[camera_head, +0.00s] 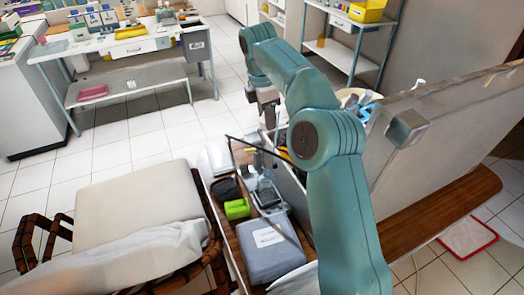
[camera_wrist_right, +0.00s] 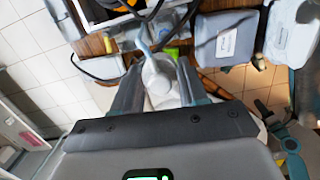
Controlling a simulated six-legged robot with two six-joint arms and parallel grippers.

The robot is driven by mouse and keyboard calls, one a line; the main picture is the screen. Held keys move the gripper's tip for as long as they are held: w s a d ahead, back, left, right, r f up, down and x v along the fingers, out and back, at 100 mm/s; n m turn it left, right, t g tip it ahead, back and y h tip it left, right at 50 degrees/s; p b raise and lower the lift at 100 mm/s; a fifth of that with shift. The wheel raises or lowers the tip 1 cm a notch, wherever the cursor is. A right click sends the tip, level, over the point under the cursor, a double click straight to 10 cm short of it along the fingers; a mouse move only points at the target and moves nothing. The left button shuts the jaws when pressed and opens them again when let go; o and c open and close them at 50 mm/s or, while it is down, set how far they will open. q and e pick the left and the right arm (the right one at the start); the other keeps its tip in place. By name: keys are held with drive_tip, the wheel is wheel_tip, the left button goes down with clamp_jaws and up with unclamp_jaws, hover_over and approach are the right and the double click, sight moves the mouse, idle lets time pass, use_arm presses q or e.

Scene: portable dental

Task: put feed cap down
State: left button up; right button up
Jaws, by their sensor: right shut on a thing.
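My right gripper (camera_head: 269,117) is beyond the far end of the wooden surface, partly hidden behind my right arm in the head view. In the right wrist view its two dark fingers (camera_wrist_right: 160,88) are closed around a pale, rounded piece, which I take to be the feed cap (camera_wrist_right: 160,77). The wooden surface lies below it in that view. I cannot tell the gap between the cap and the things beneath. The cap cannot be made out in the head view. My left gripper is not in view.
The wooden surface holds a grey labelled box (camera_head: 270,252), a green block (camera_head: 237,208) and a black round item (camera_head: 226,188). A cushioned chair (camera_head: 140,203) is at left. Tiled floor is free beyond.

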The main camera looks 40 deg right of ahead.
drive_tip(key=w+d+f+n+p, duration=0.1)
drive_tip(key=w+d+f+n, duration=0.1)
drive_tip(key=w+f+n, duration=0.6)
drive_tip(key=n+t+b, duration=0.2)
drive_tip(key=n+b, duration=0.7)
hover_over(256, 179)
wheel_tip(256, 179, down, 15)
drive_tip(key=shift+y, duration=0.3)
wheel_tip(256, 179, down, 10)
drive_tip(key=shift+s+r, duration=0.1)
